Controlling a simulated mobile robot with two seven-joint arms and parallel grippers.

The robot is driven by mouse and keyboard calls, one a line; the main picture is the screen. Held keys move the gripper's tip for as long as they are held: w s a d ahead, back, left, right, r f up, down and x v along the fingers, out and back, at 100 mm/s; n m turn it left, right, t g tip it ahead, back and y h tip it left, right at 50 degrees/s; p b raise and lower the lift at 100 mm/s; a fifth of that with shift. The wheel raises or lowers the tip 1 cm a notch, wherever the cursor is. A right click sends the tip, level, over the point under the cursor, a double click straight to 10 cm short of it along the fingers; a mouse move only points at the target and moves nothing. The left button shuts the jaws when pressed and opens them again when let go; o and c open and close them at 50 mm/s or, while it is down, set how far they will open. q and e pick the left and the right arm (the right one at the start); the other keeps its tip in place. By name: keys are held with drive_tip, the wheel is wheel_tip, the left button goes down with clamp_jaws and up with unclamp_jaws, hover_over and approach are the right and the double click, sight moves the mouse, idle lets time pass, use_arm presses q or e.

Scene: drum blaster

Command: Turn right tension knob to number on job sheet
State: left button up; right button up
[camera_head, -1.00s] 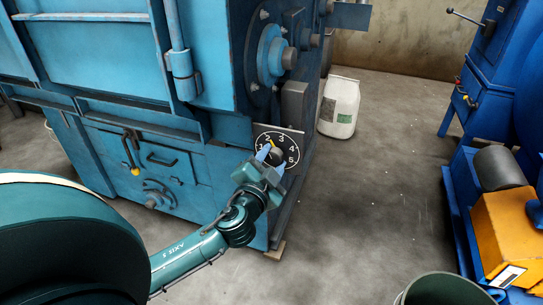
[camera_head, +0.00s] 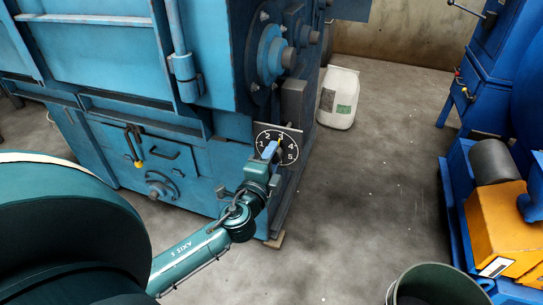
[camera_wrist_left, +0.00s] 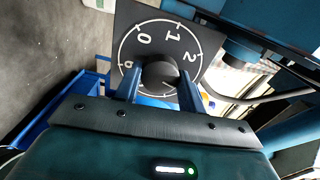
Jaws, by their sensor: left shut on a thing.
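The tension knob (camera_wrist_left: 159,74) is a dark round knob on a black dial plate (camera_head: 262,136) with white numbers, on the blue machine's lower corner. My left gripper (camera_head: 277,153) is shut on the knob, one blue finger on each side, as the left wrist view (camera_wrist_left: 158,82) also shows. No job sheet is visible. My right gripper is out of view.
The blue machine (camera_head: 110,100) fills the left side. A white container (camera_head: 338,97) stands on the floor behind its corner. A dark bucket (camera_head: 437,284) is at the bottom right, and another blue machine (camera_head: 458,215) with an orange part stands at right. The floor between is clear.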

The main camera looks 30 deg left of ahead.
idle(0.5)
use_arm(q)
drive_tip(key=o, duration=1)
drive_tip(key=shift+c, duration=0.2)
drive_tip(key=b+v, duration=0.1)
drive_tip(key=v, duration=1.2)
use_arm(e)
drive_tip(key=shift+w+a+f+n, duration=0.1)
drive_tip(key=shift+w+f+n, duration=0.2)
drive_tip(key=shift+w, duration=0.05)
use_arm(q)
drive_tip(key=shift+d, duration=0.1)
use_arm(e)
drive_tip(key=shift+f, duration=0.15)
